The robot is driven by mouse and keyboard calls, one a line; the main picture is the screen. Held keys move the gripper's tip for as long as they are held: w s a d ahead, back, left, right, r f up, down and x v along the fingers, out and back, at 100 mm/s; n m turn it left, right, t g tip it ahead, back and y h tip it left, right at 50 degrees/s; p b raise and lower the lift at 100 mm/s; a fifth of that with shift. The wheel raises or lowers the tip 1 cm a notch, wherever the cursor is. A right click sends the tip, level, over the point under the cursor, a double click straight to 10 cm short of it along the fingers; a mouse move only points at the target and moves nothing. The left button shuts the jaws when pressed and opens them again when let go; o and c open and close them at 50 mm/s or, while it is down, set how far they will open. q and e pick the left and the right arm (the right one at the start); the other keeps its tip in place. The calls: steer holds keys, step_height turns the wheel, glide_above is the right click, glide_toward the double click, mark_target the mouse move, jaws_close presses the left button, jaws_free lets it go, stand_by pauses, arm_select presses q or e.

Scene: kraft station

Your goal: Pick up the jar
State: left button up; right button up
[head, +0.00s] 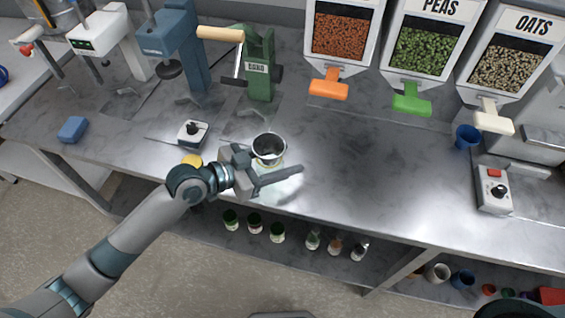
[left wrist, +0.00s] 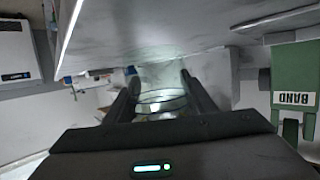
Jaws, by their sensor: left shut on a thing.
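The jar (head: 268,148) is a clear glass one with an open, round mouth. It stands upright near the front edge of the steel counter in the head view. My left gripper (head: 272,164) reaches in from the left and is shut on the jar, one finger on its near side; the far finger is mostly hidden. In the left wrist view the jar (left wrist: 160,101) shows as a clear rim between the two fingers of my left gripper (left wrist: 160,85). I cannot tell whether the jar touches the counter. My right gripper is not in view.
Behind the jar stand a green press (head: 258,68) and a blue press (head: 180,50). A small black-knobbed box (head: 193,133) and a yellow thing (head: 191,161) are to its left. Dispensers line the back right. The counter (head: 370,170) right of the jar is clear.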

arm_select(q)
steer(key=shift+r, duration=0.5)
steer(key=s+d+r+b, duration=0.2)
steer(key=s+d+r, duration=0.4)
steer(key=s+r, duration=0.2)
steer(key=shift+s, duration=0.9)
steer(key=shift+d, duration=0.15)
